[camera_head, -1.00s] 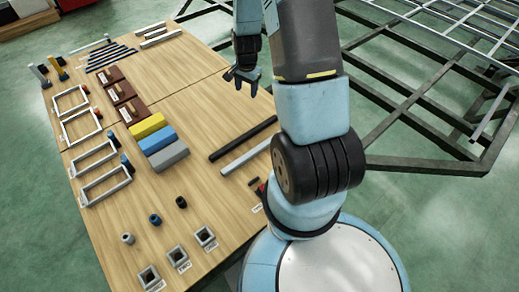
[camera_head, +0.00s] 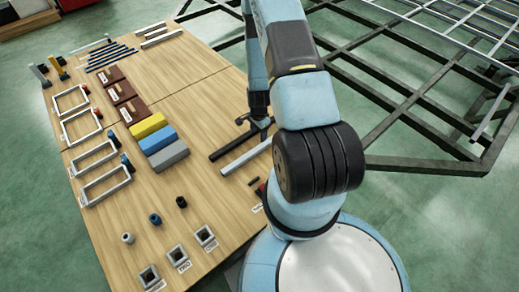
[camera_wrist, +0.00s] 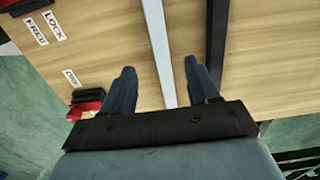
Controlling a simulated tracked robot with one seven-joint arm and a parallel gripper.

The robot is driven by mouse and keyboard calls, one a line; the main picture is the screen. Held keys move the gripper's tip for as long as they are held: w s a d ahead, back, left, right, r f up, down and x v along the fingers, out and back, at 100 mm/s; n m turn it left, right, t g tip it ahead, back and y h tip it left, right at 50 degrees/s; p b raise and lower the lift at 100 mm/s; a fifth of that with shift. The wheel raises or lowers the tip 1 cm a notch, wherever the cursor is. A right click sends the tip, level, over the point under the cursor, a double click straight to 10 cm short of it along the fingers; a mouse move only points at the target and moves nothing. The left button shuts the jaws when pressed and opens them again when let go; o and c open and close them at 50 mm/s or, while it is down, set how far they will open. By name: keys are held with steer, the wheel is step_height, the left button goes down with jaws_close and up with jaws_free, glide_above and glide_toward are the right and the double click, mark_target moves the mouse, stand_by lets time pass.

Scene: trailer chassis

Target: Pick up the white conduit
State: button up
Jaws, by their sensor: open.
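The white conduit (camera_head: 244,157) is a long light grey-white bar lying on the wooden table, beside a parallel black bar (camera_head: 222,149). My gripper (camera_head: 254,123) is over the far end of the two bars and hides part of them. In the wrist view the white conduit (camera_wrist: 158,45) runs between the two open fingers of my gripper (camera_wrist: 159,75), which hold nothing. The black bar (camera_wrist: 217,45) lies just right of the right finger there. How high the fingertips are above the conduit is hard to tell.
The wooden table (camera_head: 215,90) is clear beyond the bars. Yellow, blue and grey blocks (camera_head: 162,144) stand to the left. Labelled square sockets (camera_head: 205,236) are along the near edge. Red and black items (camera_wrist: 88,102) lie near the conduit's near end. A dark metal frame (camera_head: 420,100) stands right.

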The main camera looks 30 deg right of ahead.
mark_target(259, 147)
steer(key=shift+d+f, duration=0.15)
steer(key=shift+f, duration=5.3)
steer(key=shift+c, duration=0.4)
jaws_close()
